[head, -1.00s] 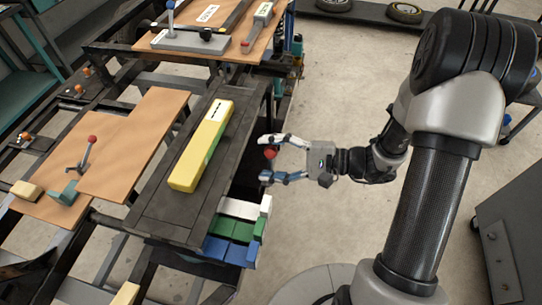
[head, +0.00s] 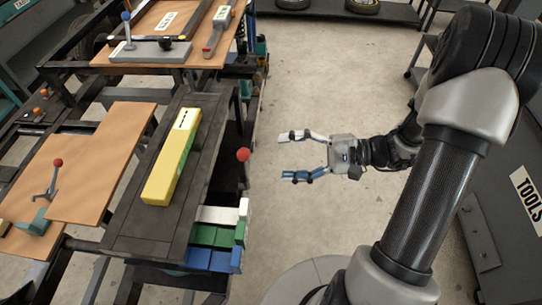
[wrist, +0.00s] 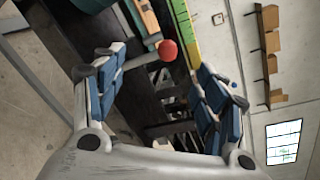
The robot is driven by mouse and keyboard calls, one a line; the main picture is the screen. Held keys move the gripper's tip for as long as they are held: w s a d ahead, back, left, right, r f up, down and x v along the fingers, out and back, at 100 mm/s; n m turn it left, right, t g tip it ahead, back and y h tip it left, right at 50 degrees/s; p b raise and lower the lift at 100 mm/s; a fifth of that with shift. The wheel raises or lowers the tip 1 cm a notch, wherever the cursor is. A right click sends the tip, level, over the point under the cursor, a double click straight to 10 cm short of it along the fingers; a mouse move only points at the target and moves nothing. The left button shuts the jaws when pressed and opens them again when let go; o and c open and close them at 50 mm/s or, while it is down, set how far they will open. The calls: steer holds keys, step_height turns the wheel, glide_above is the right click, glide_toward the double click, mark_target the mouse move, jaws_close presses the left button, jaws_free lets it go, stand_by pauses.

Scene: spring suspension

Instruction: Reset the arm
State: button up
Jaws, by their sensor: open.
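My gripper (head: 290,157) is open and empty in the head view, above the floor to the right of the workbench, its fingers pointing left. A lever with a red ball knob (head: 243,155) stands at the bench's right side, left of my fingertips with a clear gap. In the wrist view the red knob (wrist: 167,50) shows beyond and between the open fingers of my gripper (wrist: 160,75). Nothing is held.
A yellow bar (head: 170,160) lies on the dark bench top (head: 140,225). White, green and blue blocks (head: 213,236) sit at its near right corner. Wooden boards (head: 90,165) are at left. A grey cabinet (head: 500,230) stands at right. The floor between bench and arm is free.

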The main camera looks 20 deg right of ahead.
steer(key=shift+s+d, duration=0.15)
steer(key=shift+d, duration=0.3)
steer(key=s+a+r+n+g+h, duration=0.3)
steer(key=s+n+h, duration=0.1)
steer(key=s, duration=0.2)
steer(key=s+a+r+n+g+h, duration=0.2)
steer(key=s+a+n+g+h, duration=0.1)
steer(key=s+h, duration=0.15)
steer(key=s+d+r+n+t+h, duration=0.3)
steer(key=r+n+t+h, duration=0.1)
steer(key=r+t+h, duration=0.2)
steer(key=shift+s+d+h, duration=0.25)
steer(key=shift+d+h, duration=0.1)
steer(key=shift+h, duration=0.2)
steer(key=shift+r, duration=0.1)
